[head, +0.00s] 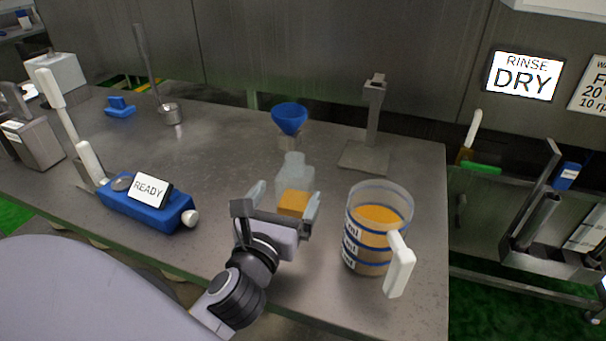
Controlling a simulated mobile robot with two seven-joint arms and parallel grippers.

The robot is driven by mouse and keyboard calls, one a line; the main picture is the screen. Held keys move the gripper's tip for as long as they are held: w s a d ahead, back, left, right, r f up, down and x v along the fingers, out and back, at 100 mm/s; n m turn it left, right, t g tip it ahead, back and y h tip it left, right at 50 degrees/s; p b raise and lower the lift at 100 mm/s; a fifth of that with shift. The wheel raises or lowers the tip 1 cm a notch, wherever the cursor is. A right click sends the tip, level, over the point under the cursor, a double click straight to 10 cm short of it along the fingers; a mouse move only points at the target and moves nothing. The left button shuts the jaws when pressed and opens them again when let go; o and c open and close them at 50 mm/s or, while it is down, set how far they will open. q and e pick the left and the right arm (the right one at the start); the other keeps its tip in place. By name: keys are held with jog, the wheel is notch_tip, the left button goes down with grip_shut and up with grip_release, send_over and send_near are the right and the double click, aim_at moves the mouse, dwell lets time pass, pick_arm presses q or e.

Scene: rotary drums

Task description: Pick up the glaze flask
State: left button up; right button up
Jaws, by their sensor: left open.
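The glaze flask, a clear squarish bottle (294,176) with orange glaze in its lower part, appears to stand upright on the metal table (220,150). My left gripper (285,203) is open, with one fingertip to the left of the flask and the other to its right. The gripper's palm hides the flask's base. I cannot tell whether either finger touches the flask. My right gripper is not in view.
A measuring jug (379,232) of orange liquid with a white handle stands close right of the gripper. A blue funnel (289,119) and a metal stand (370,150) are behind. A blue device reading READY (148,203) sits left.

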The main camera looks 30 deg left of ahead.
aim_at(298, 175)
pick_arm(q)
jog(key=shift+x, duration=3.7)
jog(key=c, duration=1.1)
